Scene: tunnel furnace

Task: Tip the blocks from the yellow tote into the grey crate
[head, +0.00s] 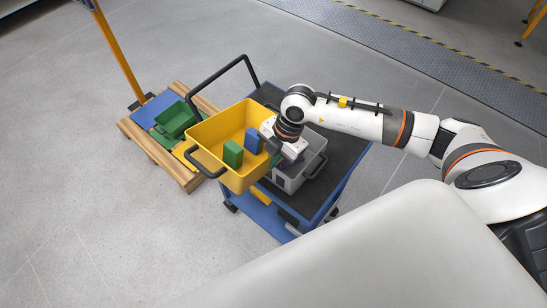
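The yellow tote (205,163) is in the middle of the head view, open side up, with a black handle on its near left side. A green block (232,153) and a blue block (253,141) stand inside it. The grey crate (293,183) is just right of the tote on the cart, partly hidden by my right arm and the tote. My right gripper (282,155) is at the tote's right wall, above the crate's left part. Its fingertips are hard to make out, so its grip cannot be told. My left gripper is not in view.
The blue cart (334,190) has a dark top (345,147), bare to the right of the crate. A wooden pallet (150,146) at left holds a green bin (174,120). A yellow post (117,50) rises behind it. Open floor (90,220) lies at lower left.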

